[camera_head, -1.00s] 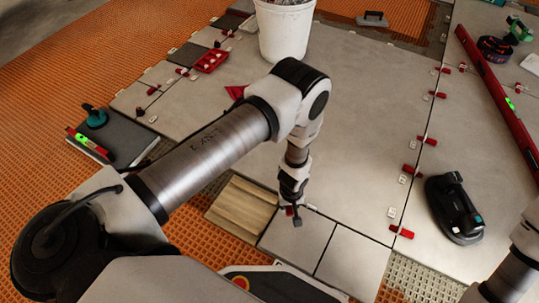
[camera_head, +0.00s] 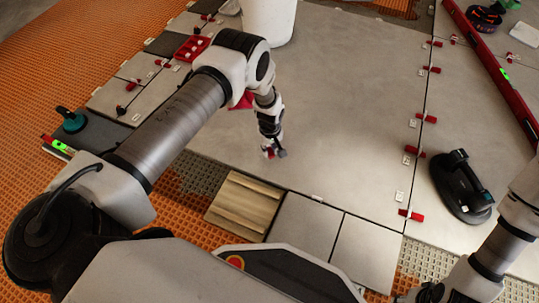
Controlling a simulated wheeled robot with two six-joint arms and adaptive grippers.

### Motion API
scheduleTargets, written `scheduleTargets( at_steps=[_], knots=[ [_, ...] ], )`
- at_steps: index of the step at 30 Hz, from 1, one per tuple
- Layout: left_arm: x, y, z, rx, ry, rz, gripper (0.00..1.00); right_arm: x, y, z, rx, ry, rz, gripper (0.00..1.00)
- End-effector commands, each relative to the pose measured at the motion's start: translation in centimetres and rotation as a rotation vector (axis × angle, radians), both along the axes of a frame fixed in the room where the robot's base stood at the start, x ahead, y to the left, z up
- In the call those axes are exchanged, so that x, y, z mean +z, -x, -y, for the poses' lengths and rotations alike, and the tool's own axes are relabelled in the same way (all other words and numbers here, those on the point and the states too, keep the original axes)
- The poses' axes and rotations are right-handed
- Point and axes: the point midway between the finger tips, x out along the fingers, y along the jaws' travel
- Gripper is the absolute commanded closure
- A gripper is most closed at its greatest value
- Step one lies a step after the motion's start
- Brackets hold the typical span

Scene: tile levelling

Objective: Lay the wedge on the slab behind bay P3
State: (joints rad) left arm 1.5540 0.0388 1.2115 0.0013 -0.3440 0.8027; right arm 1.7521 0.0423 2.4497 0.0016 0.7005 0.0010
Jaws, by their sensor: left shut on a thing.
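My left gripper (camera_head: 273,154) is shut on a small red wedge (camera_head: 267,153), above or at the large grey slab (camera_head: 340,110); the gap to the surface is hard to judge. The jaws hide much of the wedge. Other red wedges with white clips sit along the slab's right joint, such as one wedge (camera_head: 411,214) near the front. I cannot read any bay label, so bay P3 is not identifiable. Part of my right gripper (camera_head: 430,293) shows at the bottom right edge; its jaws are unclear.
A white bucket (camera_head: 270,22) stands behind my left arm, near a red tray (camera_head: 192,48). A black suction lifter (camera_head: 462,187) and a long red level (camera_head: 493,62) lie at right. A ridged wooden piece (camera_head: 243,205) is in front. The middle slab is clear.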

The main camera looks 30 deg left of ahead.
Motion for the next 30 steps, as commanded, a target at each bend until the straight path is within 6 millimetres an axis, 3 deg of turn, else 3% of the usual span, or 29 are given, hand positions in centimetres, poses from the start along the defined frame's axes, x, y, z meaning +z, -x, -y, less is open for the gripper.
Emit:
scheduleTargets(
  at_steps=[3,7,19,20,21,30],
  knots=[
    [-0.7,-1.3,-0.9,0.001,0.000,0.003,1.00,-1.4,-0.1,0.0,-0.002,0.000,0.002,0.60],
    [-3.7,-1.0,-0.7,-0.001,0.000,0.000,1.00,-3.6,-0.2,0.1,-0.007,0.001,0.005,0.60],
    [-4.1,-1.0,-0.7,0.000,0.000,0.000,1.00,-3.7,-0.2,0.1,-0.008,0.001,0.006,0.60],
    [-3.9,-1.0,-0.7,0.000,0.000,0.000,0.68,-3.5,-0.2,0.1,-0.008,0.001,0.006,0.60],
    [-3.8,-1.0,-0.7,0.000,0.000,0.000,0.54,-3.5,-0.2,0.1,-0.008,0.001,0.006,0.60],
    [-3.7,-1.0,-0.7,0.000,-0.001,0.001,0.53,-3.4,-0.2,0.1,-0.008,0.001,0.005,0.60]
  ],
)
